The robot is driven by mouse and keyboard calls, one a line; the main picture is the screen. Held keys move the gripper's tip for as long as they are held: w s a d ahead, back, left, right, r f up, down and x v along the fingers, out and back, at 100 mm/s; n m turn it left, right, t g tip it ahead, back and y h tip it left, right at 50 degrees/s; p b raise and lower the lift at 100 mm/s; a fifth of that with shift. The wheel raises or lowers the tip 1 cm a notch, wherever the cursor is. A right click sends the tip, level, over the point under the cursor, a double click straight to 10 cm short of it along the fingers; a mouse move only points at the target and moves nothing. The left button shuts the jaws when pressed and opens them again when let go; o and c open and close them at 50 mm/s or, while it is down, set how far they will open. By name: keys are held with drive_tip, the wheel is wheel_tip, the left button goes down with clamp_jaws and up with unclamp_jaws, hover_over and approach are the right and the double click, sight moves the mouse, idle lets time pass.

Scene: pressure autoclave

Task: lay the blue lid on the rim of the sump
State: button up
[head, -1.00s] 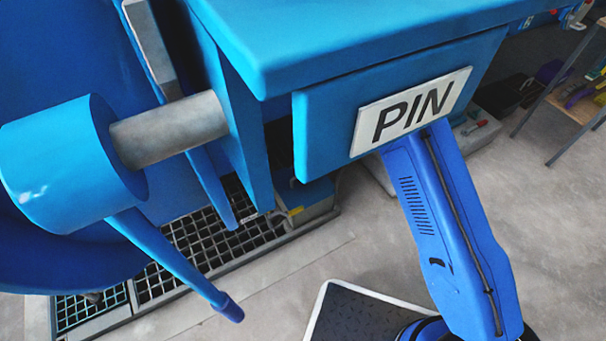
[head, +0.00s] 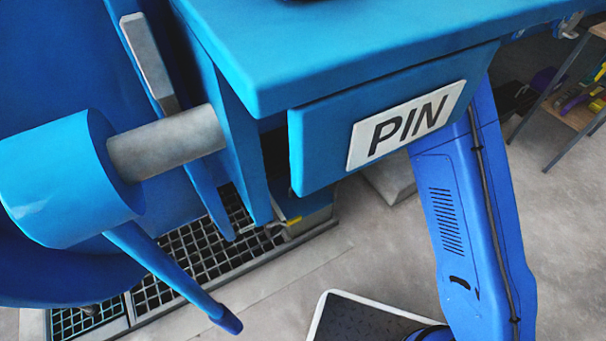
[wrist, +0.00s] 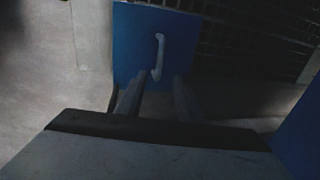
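The blue lid (wrist: 130,35) shows in the wrist view as a flat blue panel with a pale handle (wrist: 158,57) on it. My gripper (wrist: 160,82) is in the same view, its two dark fingers apart and pointing toward the lid. The handle appears ahead of and between the fingertips; I cannot tell whether they touch it. In the head view my gripper is out of sight. A blue box-like part (head: 310,212) shows low under the PIN housing, partly hidden; I cannot tell whether it is the sump or the lid.
The blue housing with the PIN plate (head: 405,125) overhangs the work area. A blue cylinder with a lever (head: 75,180) stands at left. Floor grating (head: 205,245) lies below. A shelf (head: 575,110) stands at the right.

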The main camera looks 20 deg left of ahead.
drive_tip(key=shift+s+d+r, duration=0.15)
drive_tip(key=shift+d+r, duration=0.05)
drive_tip(key=shift+r, duration=0.85)
drive_tip(key=shift+s+d+r, duration=0.1)
drive_tip(key=shift+d+r, duration=0.05)
drive_tip(key=shift+r, duration=0.85)
